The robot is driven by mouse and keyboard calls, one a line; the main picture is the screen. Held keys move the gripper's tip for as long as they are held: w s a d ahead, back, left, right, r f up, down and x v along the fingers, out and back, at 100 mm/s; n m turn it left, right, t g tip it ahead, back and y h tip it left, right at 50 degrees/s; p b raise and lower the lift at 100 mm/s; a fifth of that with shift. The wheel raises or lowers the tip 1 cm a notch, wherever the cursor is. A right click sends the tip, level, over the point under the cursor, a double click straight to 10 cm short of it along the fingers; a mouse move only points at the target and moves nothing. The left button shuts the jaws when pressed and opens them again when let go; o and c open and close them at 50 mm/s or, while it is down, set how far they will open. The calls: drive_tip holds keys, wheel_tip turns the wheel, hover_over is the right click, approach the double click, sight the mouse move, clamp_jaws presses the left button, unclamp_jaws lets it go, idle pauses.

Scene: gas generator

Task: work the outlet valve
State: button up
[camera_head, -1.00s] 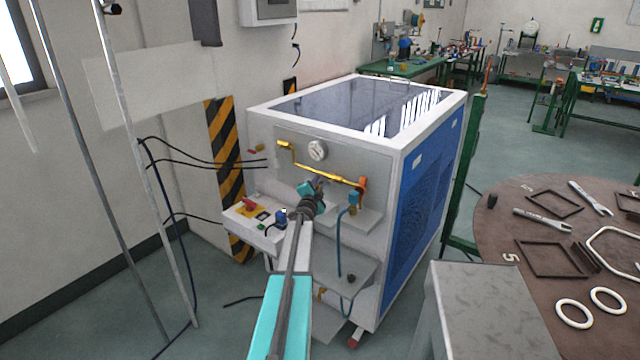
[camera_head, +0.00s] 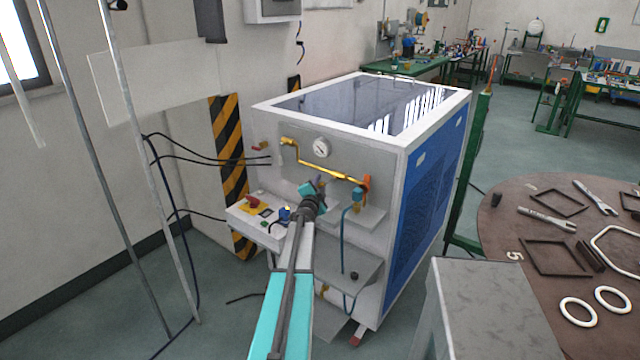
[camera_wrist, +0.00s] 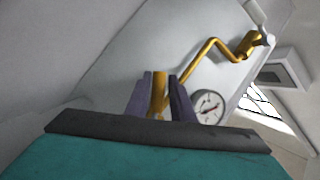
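The generator is a white and blue cabinet (camera_head: 425,195) with a grey front panel. A yellow pipe (camera_head: 325,170) slants down to the right across the panel, under a round gauge (camera_head: 321,147). At its right end is an orange valve part (camera_head: 366,184), hidden in the wrist view. My gripper (camera_head: 320,183) is just in front of the pipe's middle. In the wrist view, the dark purple fingers of my gripper (camera_wrist: 161,98) stand apart with the yellow pipe (camera_wrist: 197,58) showing between them. I cannot tell whether they touch it. The gauge (camera_wrist: 207,106) is right beside the fingers.
A control box (camera_head: 262,218) with a red knob juts out left of my arm. A blue hose (camera_head: 342,245) hangs below the valve. A round brown table (camera_head: 510,225) with tools and a grey stand (camera_head: 490,300) are at right. Poles and cables are at left.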

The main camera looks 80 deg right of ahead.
drive_tip(key=a+b, duration=0.2)
drive_tip(key=a, duration=0.9)
drive_tip(key=shift+w+a, duration=0.3)
drive_tip(key=shift+w, duration=0.1)
drive_tip(key=shift+r, duration=0.1)
